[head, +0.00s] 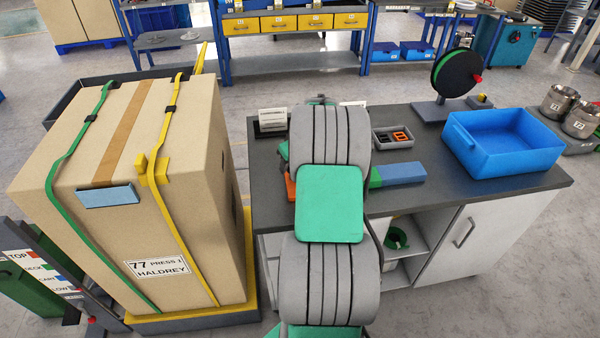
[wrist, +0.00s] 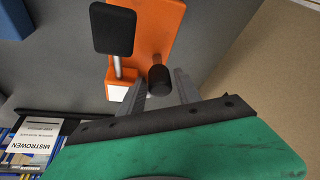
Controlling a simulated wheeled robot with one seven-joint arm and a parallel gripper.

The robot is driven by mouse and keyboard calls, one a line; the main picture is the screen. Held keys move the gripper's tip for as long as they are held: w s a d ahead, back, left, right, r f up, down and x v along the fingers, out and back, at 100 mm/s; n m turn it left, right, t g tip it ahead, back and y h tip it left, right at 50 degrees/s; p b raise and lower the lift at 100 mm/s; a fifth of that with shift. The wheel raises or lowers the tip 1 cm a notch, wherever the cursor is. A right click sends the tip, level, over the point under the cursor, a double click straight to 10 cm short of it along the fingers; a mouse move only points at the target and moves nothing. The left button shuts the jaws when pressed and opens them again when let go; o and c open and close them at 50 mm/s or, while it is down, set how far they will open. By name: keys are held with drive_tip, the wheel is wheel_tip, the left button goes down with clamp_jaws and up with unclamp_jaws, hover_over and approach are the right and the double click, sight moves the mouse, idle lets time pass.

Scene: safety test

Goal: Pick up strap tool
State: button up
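The strap tool is an orange body (wrist: 158,28) with a black pad-like handle (wrist: 112,29) on a metal rod and a short black knob (wrist: 159,79). It lies on the dark worktop in the wrist view. In the head view only a bit of orange (head: 290,187) shows beside my arm, which hides the rest. My gripper (wrist: 162,84) is open, its two grey fingers apart. The knob appears between or just beyond the fingertips; I cannot tell whether they touch it. In the head view my arm hides the gripper.
A strapped cardboard box (head: 140,220) stands left of the bench (head: 450,190). On the bench are a blue bin (head: 510,160), a strap reel (head: 456,74), a small grey tray (head: 380,139) and a blue-green block (head: 400,173). A white printed label (wrist: 35,143) shows in the wrist view.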

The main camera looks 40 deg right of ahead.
drive_tip(key=shift+c, duration=0.4)
clamp_jaws()
idle(0.9)
drive_tip(key=shift+w+r, duration=0.1)
